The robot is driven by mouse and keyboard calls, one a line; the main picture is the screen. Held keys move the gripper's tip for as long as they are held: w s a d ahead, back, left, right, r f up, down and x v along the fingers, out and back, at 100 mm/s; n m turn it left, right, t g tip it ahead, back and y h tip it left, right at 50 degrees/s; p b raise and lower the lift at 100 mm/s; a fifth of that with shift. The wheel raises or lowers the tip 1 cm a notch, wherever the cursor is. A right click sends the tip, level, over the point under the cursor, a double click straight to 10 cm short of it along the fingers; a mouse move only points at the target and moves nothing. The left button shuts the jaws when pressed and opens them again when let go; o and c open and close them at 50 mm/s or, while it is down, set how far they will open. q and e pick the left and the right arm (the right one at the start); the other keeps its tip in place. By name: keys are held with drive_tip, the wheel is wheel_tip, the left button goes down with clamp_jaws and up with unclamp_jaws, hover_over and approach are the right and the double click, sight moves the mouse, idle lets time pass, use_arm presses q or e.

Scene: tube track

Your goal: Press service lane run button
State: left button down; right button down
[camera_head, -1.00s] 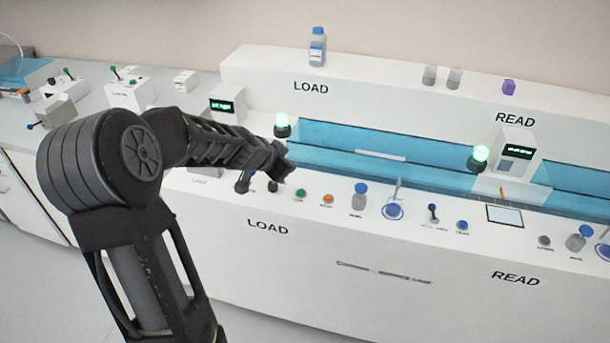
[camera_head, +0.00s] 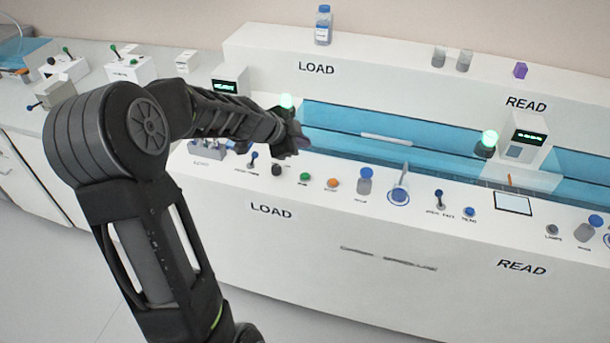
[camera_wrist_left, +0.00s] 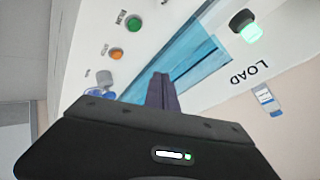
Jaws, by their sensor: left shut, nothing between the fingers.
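A green button (camera_head: 305,177) sits on the LOAD panel, left of an orange button (camera_head: 332,184). In the left wrist view, the green button (camera_wrist_left: 134,24) shows beside what reads as RUN, with the orange button (camera_wrist_left: 117,54) below it. I cannot tell from the labels which lane this is. My left gripper (camera_head: 303,143) is above the panel near the trough, apart from the buttons. Its dark fingers (camera_wrist_left: 162,91) are together and empty in the wrist view. My right gripper is not in view.
Levers (camera_head: 254,160), a dark knob (camera_head: 276,170) and a blue-capped bottle (camera_head: 365,181) stand along the panel. A lit green lamp (camera_head: 287,102) is close to the left gripper.

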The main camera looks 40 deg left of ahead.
use_arm(q)
drive_tip(key=b, duration=0.6)
hover_over(303, 177)
wheel_tip(303, 177, down, 8)
drive_tip(key=shift+a+r, duration=0.1)
drive_tip(key=shift+r, duration=0.15)
drive_tip(key=shift+f+b, duration=0.4)
idle(1.2)
drive_tip(key=shift+f+b, duration=0.35)
drive_tip(key=shift+b, duration=0.5)
